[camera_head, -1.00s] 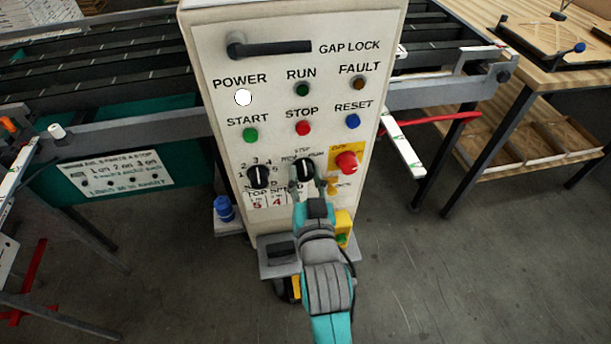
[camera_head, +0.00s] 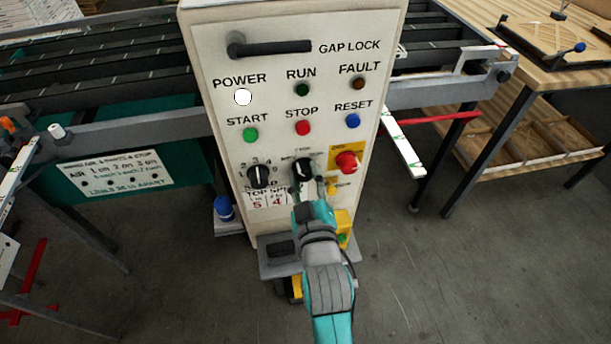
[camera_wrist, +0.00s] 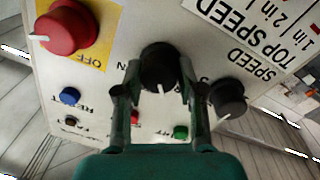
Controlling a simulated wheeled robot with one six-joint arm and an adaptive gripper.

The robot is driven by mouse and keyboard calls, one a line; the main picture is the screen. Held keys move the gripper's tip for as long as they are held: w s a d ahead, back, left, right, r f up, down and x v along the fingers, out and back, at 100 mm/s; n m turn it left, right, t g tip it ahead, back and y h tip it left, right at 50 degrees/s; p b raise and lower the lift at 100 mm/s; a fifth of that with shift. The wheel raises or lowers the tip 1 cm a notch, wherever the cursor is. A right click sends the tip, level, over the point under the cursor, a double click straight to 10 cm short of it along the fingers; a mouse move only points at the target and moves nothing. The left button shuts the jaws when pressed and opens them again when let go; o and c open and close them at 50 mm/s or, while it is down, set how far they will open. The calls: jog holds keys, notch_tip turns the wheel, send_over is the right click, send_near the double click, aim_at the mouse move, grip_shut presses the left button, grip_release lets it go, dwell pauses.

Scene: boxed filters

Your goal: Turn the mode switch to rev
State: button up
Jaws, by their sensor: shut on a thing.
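The mode switch is a round black knob (camera_head: 303,170) with a white mark, low on the white control panel, between the numbered speed knob and the red off knob. Its small labels are too blurred or covered to read fully. In the wrist view the same black knob (camera_wrist: 160,66) sits between my two fingers, with its white mark towards the bottom of the picture. My gripper (camera_wrist: 159,72) is shut on the knob, one finger at each side. In the head view my gripper (camera_head: 311,187) reaches up to the knob from below and hides its lower edge.
The numbered speed knob (camera_head: 259,176) is close on the left; the red off knob (camera_head: 347,161) on its yellow plate is close on the right. The green, red and blue buttons sit above. A grey ledge (camera_head: 279,266) juts out below the panel.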

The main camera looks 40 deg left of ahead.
jog(key=shift+n, duration=0.7)
jog(key=o, duration=1.1)
jog(key=shift+o, duration=0.2)
jog(key=v, duration=1.2)
jog(key=shift+f, duration=0.15)
